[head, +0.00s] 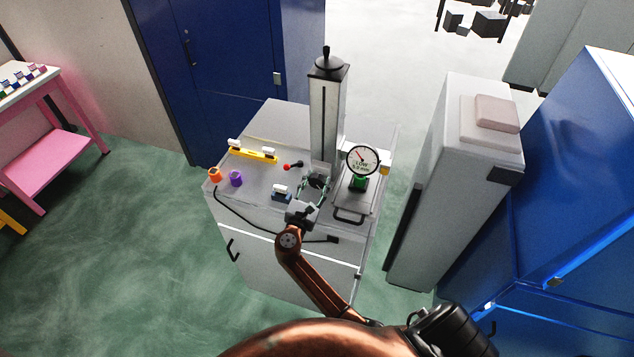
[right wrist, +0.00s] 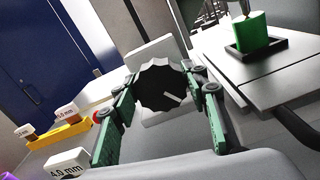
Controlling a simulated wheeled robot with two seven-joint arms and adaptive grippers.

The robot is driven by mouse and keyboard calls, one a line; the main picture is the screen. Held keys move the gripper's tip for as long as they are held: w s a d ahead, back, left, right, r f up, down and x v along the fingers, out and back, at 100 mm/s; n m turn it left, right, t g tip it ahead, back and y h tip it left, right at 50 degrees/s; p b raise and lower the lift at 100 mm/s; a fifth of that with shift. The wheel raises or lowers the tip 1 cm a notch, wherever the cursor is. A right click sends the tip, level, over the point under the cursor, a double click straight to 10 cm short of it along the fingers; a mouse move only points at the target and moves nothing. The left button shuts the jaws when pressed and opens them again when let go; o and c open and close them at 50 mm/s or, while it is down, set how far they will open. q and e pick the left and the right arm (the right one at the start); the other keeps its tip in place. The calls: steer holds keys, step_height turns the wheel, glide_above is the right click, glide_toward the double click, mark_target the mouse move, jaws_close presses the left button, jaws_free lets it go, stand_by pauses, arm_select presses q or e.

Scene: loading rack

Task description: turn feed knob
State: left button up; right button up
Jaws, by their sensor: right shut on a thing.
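The feed knob is a black, scalloped dial with a pale pointer mark (right wrist: 162,88) on a light plate at the foot of a column, in the right wrist view. My right gripper (right wrist: 158,78) has its two green-padded fingers on either side of the knob and is shut on it. My left gripper is not in view.
A dial gauge (head: 362,160) with a green block (head: 358,183) stands right of the column. A yellow rack (head: 254,153), an orange cup (head: 214,175) and a purple cup (head: 236,178) stand on the cabinet's left side. A grey cabinet (head: 420,190) stands further right.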

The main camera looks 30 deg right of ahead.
steer(key=shift+r, duration=0.1)
steer(key=o, duration=1.2)
steer(key=shift+c, duration=0.2)
steer(key=shift+s+a, duration=0.1)
steer(key=shift+a, duration=0.05)
steer(key=v, duration=1.1)
steer(key=shift+s+a, duration=0.15)
steer(key=shift+a, duration=0.15)
